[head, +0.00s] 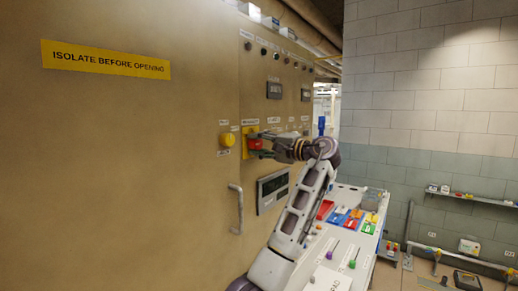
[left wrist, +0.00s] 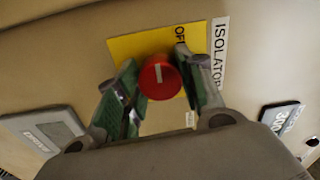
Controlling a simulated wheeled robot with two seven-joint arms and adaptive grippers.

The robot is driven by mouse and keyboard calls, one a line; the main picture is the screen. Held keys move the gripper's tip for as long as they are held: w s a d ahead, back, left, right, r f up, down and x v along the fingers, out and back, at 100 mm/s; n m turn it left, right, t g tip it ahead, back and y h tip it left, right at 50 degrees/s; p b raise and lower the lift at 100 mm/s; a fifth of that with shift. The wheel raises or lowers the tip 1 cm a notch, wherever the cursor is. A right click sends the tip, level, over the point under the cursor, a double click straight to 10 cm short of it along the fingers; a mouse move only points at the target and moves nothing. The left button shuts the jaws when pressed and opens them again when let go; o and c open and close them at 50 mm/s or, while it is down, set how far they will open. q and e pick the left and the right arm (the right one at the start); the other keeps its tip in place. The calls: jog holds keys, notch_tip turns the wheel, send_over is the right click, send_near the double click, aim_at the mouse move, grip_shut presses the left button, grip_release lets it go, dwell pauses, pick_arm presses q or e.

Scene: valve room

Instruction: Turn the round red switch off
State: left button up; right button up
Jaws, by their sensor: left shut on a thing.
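The round red switch (head: 256,144) sits on a yellow plate (head: 245,152) on the tan cabinet front. In the left wrist view the red switch (left wrist: 160,79) has a short white line on its face, running roughly up and down the picture. Lettering that seems to read OFF stands on the yellow plate (left wrist: 135,46), and an ISOLATOR label (left wrist: 220,50) lies along its edge. My left gripper (left wrist: 160,82) is shut on the red switch, one green-sided finger on each side. In the head view the left gripper (head: 262,143) partly hides it. My right gripper is not in view.
A yellow button (head: 227,140) is just left of the switch. A cabinet handle (head: 237,208) sticks out below, beside a display (head: 272,188). Another display (head: 274,91) is above. A bench with coloured trays (head: 340,215) stands to the right, near my arm.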

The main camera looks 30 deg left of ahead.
pick_arm(q)
jog(key=shift+f+n, duration=0.1)
jog(key=shift+n, duration=0.2)
jog(key=o, duration=1)
jog(key=d, duration=0.8)
jog(key=s+d, duration=0.1)
jog(key=d, duration=0.3)
jog(key=shift+f, duration=0.1)
dwell(0.4)
